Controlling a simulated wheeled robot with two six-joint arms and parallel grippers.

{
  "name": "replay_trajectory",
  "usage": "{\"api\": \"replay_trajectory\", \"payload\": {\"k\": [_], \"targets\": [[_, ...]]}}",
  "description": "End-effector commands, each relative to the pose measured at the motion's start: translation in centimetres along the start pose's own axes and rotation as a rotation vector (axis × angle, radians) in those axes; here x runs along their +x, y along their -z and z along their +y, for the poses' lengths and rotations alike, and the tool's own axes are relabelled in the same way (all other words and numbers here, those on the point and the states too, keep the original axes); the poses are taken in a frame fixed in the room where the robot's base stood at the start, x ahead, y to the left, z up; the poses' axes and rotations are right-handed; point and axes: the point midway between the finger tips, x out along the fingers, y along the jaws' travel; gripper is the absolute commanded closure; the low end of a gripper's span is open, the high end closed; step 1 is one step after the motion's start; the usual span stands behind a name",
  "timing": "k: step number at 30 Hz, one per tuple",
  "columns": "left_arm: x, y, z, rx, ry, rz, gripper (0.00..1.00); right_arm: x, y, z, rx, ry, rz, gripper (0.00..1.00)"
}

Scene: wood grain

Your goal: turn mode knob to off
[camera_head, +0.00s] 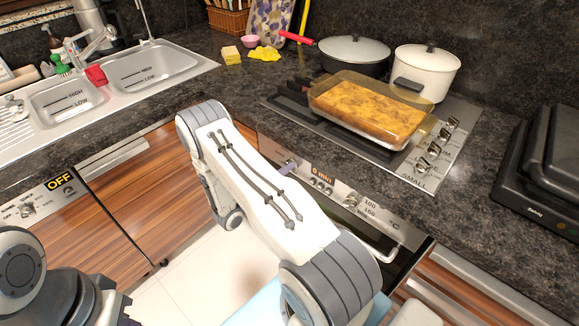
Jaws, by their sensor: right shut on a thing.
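The oven's control panel (333,190) runs below the hob and shows "0 min" and a temperature dial marked 100, 150 and °C. My right arm crosses in front of its left part. My right gripper (288,167) shows only as a small grey piece beyond the arm, at the panel's left end. It is shut on the mode knob, which the arm and gripper hide, so its setting cannot be read. My left arm shows at the bottom left corner, and its gripper is not in view.
A glass baking dish (369,108) and two pots stand on the hob (425,172). A black appliance (543,180) is at the right. At the left are a sink (150,72) and another panel (38,200) with a knob, marked "OFF". Floor shows below the cabinets.

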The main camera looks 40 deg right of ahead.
Motion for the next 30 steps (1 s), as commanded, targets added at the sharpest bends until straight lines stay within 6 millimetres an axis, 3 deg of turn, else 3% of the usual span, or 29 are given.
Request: {"api": "replay_trajectory", "payload": {"k": [16, 24, 30], "targets": [[-0.07, 0.00, 0.00, 0.000, 0.000, 0.000, 1.00, 0.03, 0.05, -0.02, -0.013, 0.000, 0.003, 1.00], [-0.87, 0.05, 0.06, 0.000, 0.000, 0.000, 1.00, 0.03, 0.02, -0.08, -0.325, -0.001, 0.003, 1.00], [-0.88, 0.05, 0.06, 0.000, 0.000, 0.000, 1.00, 0.03, 0.10, 0.00, -0.406, 0.000, 0.003, 1.00]]}}
